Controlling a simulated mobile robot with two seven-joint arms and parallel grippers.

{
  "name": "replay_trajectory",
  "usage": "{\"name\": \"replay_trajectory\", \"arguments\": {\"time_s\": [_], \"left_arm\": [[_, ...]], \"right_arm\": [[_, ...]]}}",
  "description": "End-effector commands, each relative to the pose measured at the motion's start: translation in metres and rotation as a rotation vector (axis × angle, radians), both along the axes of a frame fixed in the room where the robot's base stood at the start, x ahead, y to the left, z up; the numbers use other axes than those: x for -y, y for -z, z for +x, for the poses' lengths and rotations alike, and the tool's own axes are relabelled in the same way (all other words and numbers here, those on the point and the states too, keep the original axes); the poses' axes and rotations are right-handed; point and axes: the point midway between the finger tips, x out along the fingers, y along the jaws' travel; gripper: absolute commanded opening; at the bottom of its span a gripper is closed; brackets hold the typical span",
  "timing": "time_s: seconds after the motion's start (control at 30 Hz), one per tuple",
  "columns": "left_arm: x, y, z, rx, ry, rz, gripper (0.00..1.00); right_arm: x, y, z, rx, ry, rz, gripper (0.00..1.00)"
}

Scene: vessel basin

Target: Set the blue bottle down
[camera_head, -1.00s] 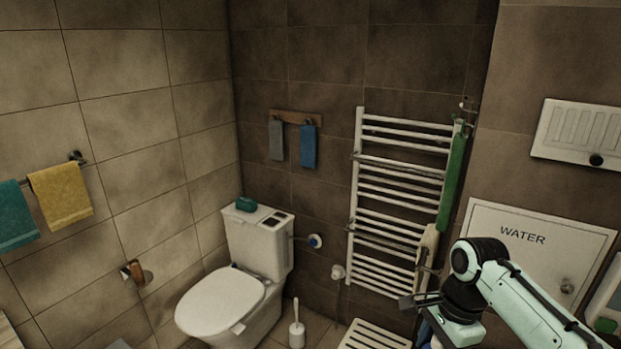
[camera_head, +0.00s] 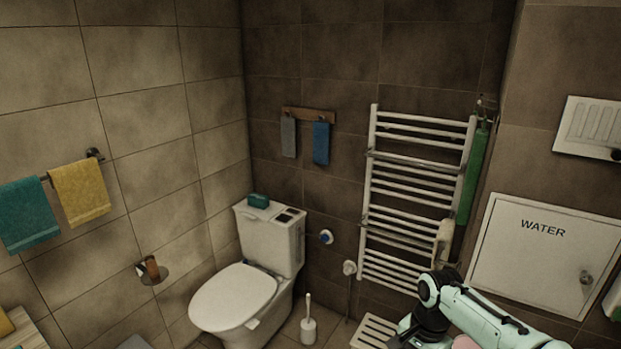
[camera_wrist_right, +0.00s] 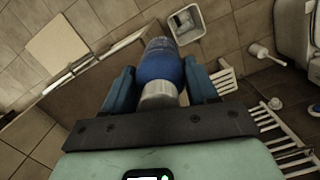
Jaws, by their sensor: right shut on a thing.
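The blue bottle (camera_wrist_right: 160,62), with a pale cap (camera_wrist_right: 158,95) toward the camera, sits between the two blue fingers of my right gripper (camera_wrist_right: 160,78) in the right wrist view. The gripper is shut on it. The bottle's far end points away from the wrist, and I cannot tell whether it touches any surface. In the head view my right arm (camera_head: 470,312) comes in from the lower right; its gripper and the bottle are not clearly seen at the bottom edge. My left gripper is not in view.
A white slatted stool (camera_head: 373,333) stands below the towel radiator (camera_head: 415,200). The toilet (camera_head: 235,298) and toilet brush (camera_head: 308,328) stand left of it. A small open bin (camera_wrist_right: 186,25) lies beyond the bottle in the wrist view. The WATER panel (camera_head: 540,255) is on the right wall.

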Motion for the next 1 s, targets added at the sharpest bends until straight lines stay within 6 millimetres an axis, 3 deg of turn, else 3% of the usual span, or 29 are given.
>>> {"name": "replay_trajectory", "arguments": {"time_s": [0.03,0.2,0.3,0.4,0.57,1.0], "left_arm": [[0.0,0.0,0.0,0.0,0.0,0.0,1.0],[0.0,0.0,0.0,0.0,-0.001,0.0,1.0],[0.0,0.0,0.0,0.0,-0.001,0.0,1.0],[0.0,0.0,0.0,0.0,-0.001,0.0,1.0],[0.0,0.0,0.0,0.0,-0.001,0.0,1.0],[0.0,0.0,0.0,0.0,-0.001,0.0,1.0]], "right_arm": [[-0.005,0.026,0.002,-0.013,-0.103,0.001,0.02],[-0.021,0.106,0.004,-0.009,-0.49,0.003,0.02],[-0.029,0.139,0.0,-0.006,-0.669,0.003,0.02],[-0.034,0.159,-0.003,-0.001,-0.786,0.002,0.02],[-0.037,0.171,-0.005,0.003,-0.857,0.001,0.02],[-0.037,0.171,-0.005,0.004,-0.857,0.0,0.02]]}}
